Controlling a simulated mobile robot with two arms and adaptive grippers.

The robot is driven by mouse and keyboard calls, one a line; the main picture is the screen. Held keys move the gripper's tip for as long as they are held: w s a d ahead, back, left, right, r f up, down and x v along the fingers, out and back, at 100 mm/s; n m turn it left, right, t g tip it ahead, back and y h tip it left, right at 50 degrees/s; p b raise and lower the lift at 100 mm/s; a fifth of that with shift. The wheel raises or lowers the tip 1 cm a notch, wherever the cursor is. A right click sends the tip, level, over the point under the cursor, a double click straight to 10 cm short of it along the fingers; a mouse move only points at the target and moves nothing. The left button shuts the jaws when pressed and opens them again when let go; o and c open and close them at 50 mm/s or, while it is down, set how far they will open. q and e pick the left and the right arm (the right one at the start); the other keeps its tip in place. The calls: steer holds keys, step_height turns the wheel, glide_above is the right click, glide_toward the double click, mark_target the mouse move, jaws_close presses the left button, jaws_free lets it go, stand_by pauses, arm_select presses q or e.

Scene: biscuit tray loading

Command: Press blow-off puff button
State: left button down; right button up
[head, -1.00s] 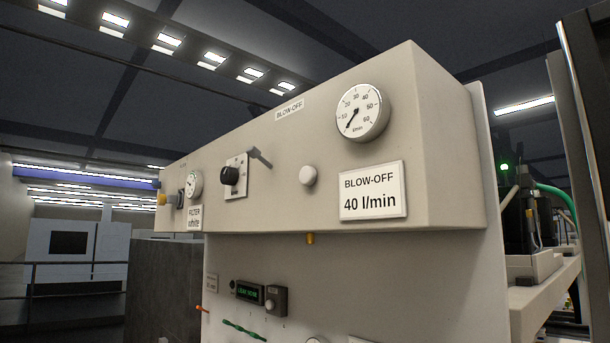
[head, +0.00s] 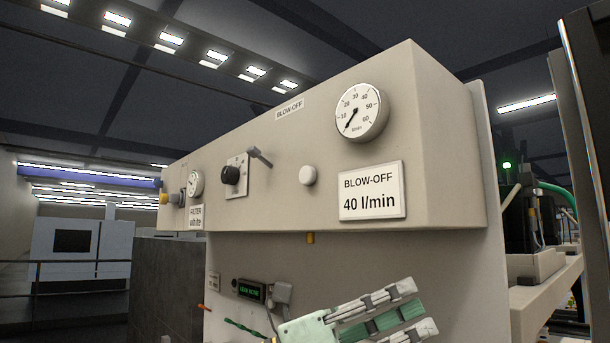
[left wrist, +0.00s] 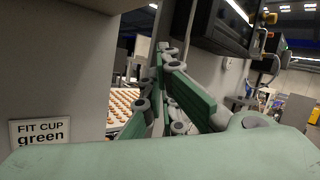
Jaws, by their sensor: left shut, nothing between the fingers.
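A white round push button (head: 308,175) sits on the front of the beige blow-off box (head: 270,200). Right of it are a "BLOW-OFF 40 l/min" label (head: 372,191) and a round dial gauge (head: 361,112), its needle pointing low left. Left of the button is a black knob (head: 231,175) on a plate, with a grey lever beside it. My left gripper (head: 420,309) is low in the head view, below the box and the label, shut and empty, clear of the button. Its green and grey fingers also show in the left wrist view (left wrist: 165,90). My right gripper is out of view.
A "FILTER white" label (head: 196,217) and a smaller gauge (head: 195,183) are at the box's left end. A small green display (head: 251,290) is below. The left wrist view shows a "FIT CUP green" label (left wrist: 42,132) and rows of biscuits (left wrist: 121,103).

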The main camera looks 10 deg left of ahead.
mark_target(308, 176)
arm_select(q)
steer(key=a+r+t+y, duration=0.5)
steer(key=a+r+y, duration=0.4)
steer(key=a, duration=0.3)
steer(key=w+a+r+n+t+y, duration=0.1)
steer(key=a+r+t+y, duration=0.4)
steer(key=a+r+y, duration=0.4)
steer(key=a, duration=0.3)
steer(key=shift+a+r, duration=0.15)
steer(key=shift+a, duration=0.25)
steer(key=shift+d, duration=0.1)
steer(key=w+d+p, duration=0.3)
steer(key=w+d, duration=0.2)
steer(key=w, duration=0.2)
steer(key=shift+d, duration=0.15)
